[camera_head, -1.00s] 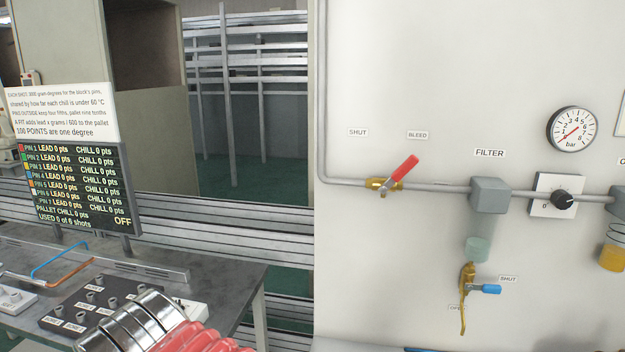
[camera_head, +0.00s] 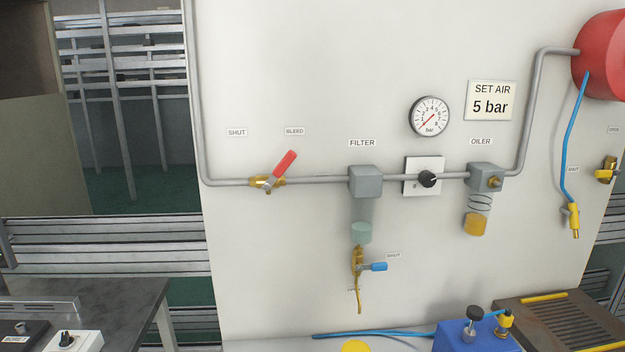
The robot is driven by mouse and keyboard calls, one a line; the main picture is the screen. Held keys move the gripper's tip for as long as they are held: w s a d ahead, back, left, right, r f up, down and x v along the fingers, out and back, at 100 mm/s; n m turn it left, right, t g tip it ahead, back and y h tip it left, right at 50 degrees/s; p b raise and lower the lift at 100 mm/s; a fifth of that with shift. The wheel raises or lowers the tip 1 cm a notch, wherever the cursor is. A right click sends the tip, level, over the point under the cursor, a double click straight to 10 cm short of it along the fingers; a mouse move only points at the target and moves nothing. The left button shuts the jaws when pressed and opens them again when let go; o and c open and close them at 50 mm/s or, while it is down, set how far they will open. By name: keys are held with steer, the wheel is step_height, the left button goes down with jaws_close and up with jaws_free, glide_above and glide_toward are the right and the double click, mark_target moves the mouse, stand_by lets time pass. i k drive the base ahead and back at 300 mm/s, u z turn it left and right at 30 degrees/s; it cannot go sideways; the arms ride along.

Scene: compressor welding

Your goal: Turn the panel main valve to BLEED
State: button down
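The panel main valve (camera_head: 267,183) is a brass valve on the grey pipe at the left of the white panel. Its red lever (camera_head: 281,167) slants up and to the right, pointing toward the BLEED label (camera_head: 295,131). The SHUT label (camera_head: 237,132) is above and to the left of the valve. I cannot tell exactly which position the lever is set at. My gripper is not in view, and nothing touches the lever.
To the right along the pipe are the filter (camera_head: 365,181), a black knob (camera_head: 428,179), a gauge (camera_head: 429,116) and the oiler (camera_head: 485,177). A blue-handled drain valve (camera_head: 373,267) hangs below the filter. A grey bench (camera_head: 140,305) stands lower left.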

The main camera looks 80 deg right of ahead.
mark_target(288, 159)
steer(key=k, duration=0.4)
steer(key=z, duration=0.45)
steer(key=i, duration=0.25)
steer(key=z, duration=0.85)
